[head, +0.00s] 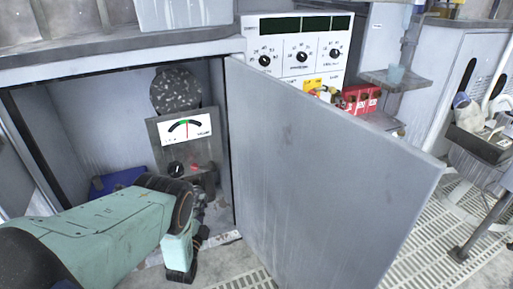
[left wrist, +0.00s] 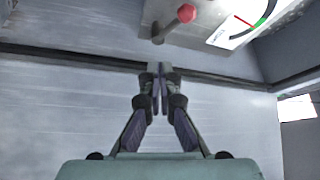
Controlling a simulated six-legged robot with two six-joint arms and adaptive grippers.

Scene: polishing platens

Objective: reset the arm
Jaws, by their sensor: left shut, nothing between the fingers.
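My left arm reaches in from the left in the head view, in front of an open grey cabinet. Its gripper (head: 203,233) is small and dark there, low by the cabinet opening and partly hidden by the wrist. In the left wrist view the left gripper (left wrist: 158,72) is shut, with its fingertips together and nothing between them. Beyond the tips is a lever with a red knob (left wrist: 186,13), and a meter (left wrist: 250,18) beside it. The fingers look apart from the lever. My right gripper is not in view.
The cabinet door (head: 320,170) stands open just right of my left arm. Inside the cabinet is a panel with a meter (head: 186,128) and a black knob (head: 176,170). A white control panel (head: 297,55) and red padlocks (head: 360,98) are behind the door. Floor grating lies at right.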

